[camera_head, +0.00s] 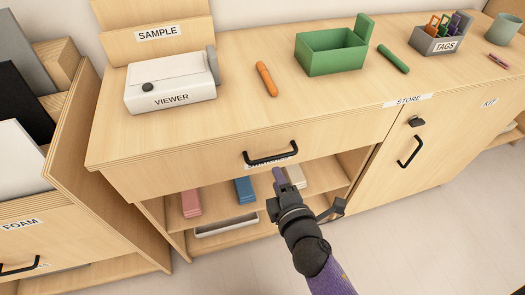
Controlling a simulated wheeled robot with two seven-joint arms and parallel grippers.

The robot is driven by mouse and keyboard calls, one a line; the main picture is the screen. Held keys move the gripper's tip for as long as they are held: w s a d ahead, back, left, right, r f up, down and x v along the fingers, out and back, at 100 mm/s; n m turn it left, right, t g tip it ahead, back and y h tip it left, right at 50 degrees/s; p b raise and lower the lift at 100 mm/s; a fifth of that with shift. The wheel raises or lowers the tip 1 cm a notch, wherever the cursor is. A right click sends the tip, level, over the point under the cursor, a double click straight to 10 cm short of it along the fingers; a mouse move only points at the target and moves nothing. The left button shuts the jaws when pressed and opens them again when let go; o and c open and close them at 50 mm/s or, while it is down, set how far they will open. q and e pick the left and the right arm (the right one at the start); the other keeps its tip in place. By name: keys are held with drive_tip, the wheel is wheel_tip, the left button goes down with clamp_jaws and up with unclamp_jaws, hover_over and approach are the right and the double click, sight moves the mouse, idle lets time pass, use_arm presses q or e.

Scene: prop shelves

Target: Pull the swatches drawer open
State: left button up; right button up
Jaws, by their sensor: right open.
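The drawer (210,160) is a wide pale wood front under the cabinet top, and it looks shut. Its black bar handle (270,156) sits near the middle of the front. A white label behind the handle is mostly covered, so I cannot read it. My right gripper (296,197) is dark and open, just below and slightly right of the handle, in front of the open shelf. It looks empty and apart from the handle. My left gripper is not in view.
Pink (190,203) and blue (244,190) stacks lie on the shelf below. The STORE cupboard door (380,165), with its own black handle, is on the right.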

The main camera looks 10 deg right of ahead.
sight(268, 158)
drive_tip(key=b+x, duration=0.2)
drive_tip(key=x, duration=0.6)
drive_tip(key=shift+f, duration=0.15)
drive_tip(key=shift+c, duration=0.4)
drive_tip(key=c, duration=0.5)
clamp_jaws()
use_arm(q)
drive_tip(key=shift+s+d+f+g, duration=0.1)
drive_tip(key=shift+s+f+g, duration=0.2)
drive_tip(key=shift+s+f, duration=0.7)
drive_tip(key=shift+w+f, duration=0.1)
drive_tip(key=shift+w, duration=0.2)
